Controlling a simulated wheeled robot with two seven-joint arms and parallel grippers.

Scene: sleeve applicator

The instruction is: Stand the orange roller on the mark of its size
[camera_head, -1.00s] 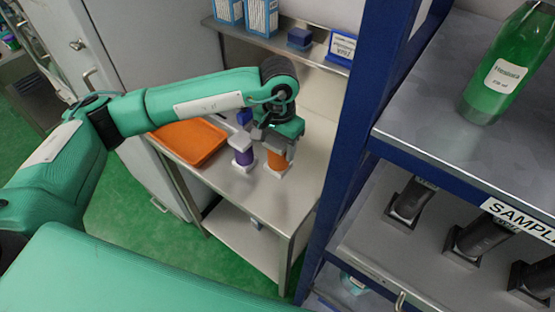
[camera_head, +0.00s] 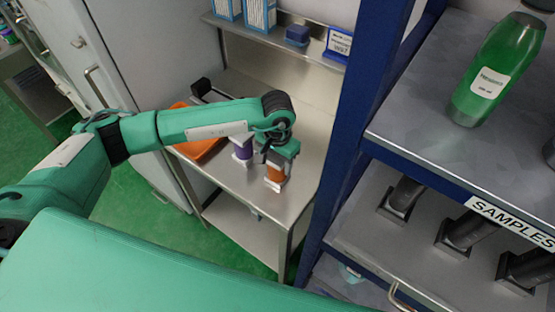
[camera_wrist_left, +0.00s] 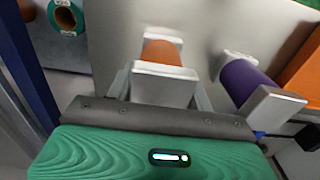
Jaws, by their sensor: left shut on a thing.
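The orange roller (camera_head: 274,173) is upright over the front right part of the steel bench, with pale end caps. My left gripper (camera_head: 281,157) is shut on it from above. In the left wrist view the orange roller (camera_wrist_left: 165,54) sits between the fingers, its white cap facing me. I cannot tell whether its lower end touches the bench. A purple roller (camera_head: 242,149) with white ends stands to its left and farther back. It also shows in the left wrist view (camera_wrist_left: 243,82). No size mark can be made out. My right gripper is out of view.
An orange tray (camera_head: 201,149) lies on the bench (camera_head: 262,206) behind my left arm. A blue rack post (camera_head: 345,135) stands close on the right, with a green bottle (camera_head: 487,80) on its shelf. A wall shelf (camera_head: 275,40) holds boxes behind.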

